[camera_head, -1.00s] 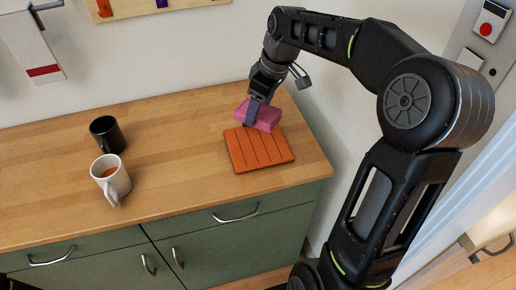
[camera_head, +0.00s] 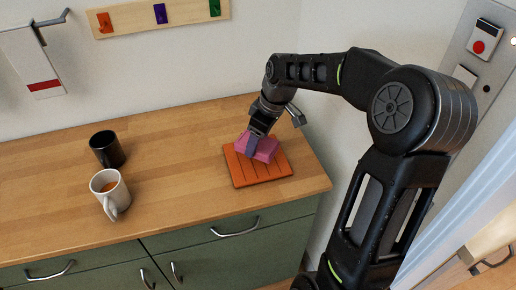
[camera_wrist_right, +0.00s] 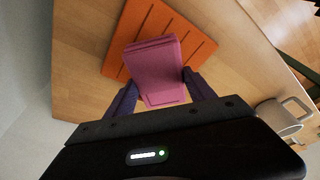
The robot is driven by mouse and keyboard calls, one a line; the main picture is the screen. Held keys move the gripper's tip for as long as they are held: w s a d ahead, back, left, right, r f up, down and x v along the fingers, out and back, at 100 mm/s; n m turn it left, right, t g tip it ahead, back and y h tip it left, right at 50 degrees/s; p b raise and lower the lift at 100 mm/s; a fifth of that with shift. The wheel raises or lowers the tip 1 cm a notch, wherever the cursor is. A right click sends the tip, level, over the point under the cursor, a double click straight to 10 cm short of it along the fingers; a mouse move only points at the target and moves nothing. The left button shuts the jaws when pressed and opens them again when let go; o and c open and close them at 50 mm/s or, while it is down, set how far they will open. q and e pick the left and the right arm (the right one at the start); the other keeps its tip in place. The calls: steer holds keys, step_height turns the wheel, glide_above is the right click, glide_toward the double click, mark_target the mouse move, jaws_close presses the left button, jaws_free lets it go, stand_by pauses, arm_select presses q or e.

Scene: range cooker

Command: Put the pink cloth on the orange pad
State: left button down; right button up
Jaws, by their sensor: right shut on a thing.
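The pink cloth (camera_head: 262,148) is a folded block held in my right gripper (camera_head: 254,148). In the right wrist view the cloth (camera_wrist_right: 154,70) sits between the two purple fingers of the gripper (camera_wrist_right: 160,92), which are shut on it. The orange pad (camera_head: 250,176) is a flat grooved square on the wooden counter, and it also shows in the right wrist view (camera_wrist_right: 143,25). The cloth is over the back part of the pad. I cannot tell whether it touches the pad. My left gripper is not in view.
A black mug (camera_head: 106,149) and a white mug (camera_head: 110,192) with brown contents stand on the counter (camera_head: 185,160) to the left. The counter between the mugs and pad is clear. A rack with coloured hooks (camera_head: 160,16) hangs on the wall behind.

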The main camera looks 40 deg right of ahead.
mark_target(261, 144)
steer(key=shift+f, duration=1.85)
steer(key=shift+f, duration=0.1)
steer(key=o, duration=1.3)
steer(key=v, duration=1.2)
steer(key=shift+s, duration=0.1)
